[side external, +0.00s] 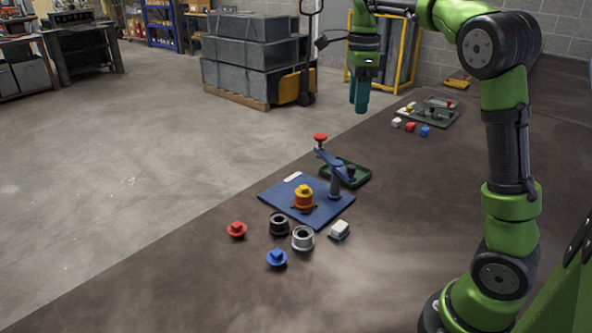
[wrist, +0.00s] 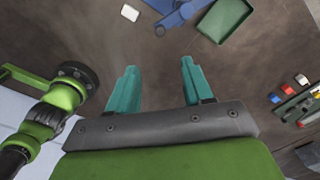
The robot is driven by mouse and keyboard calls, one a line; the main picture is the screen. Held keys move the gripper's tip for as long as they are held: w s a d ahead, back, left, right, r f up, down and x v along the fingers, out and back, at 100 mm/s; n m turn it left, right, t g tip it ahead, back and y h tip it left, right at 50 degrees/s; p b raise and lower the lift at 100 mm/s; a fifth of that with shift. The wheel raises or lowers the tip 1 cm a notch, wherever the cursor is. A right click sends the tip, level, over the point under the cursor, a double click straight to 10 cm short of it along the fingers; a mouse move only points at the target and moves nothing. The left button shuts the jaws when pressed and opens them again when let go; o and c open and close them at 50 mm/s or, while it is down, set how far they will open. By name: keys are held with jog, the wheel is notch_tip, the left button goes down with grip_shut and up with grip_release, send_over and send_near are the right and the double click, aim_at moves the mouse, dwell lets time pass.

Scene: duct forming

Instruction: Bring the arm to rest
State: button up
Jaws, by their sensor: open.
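My gripper (side external: 361,97) has teal fingers and hangs fingers-down in the air above the far edge of the table, empty. In the wrist view my gripper (wrist: 158,88) shows its two fingers spread apart with only brown tabletop between them. The arm is raised and bent over, clear of every object on the table.
On the brown table (side external: 200,290), a blue plate (side external: 275,198) carries a yellow-orange piece and a lever with a red knob (side external: 320,137). A green tray (side external: 364,179) sits behind. Loose red, blue, black, grey and white pieces lie in front. Another tray (side external: 440,118) with small blocks stands farther back.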

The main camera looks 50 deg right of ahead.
jog(key=s+a+f+n+t+y, duration=0.1)
jog(key=s+a+f+n+t, duration=0.2)
jog(key=s+a+n, duration=0.4)
jog(key=s+a+f+n+t+y, duration=0.1)
jog(key=s+a+f+n+t, duration=0.2)
jog(key=s+a+n, duration=0.4)
jog(key=a+n+t, duration=0.1)
jog(key=a+n, duration=0.4)
jog(key=n, duration=0.4)
jog(key=shift+a, duration=0.2)
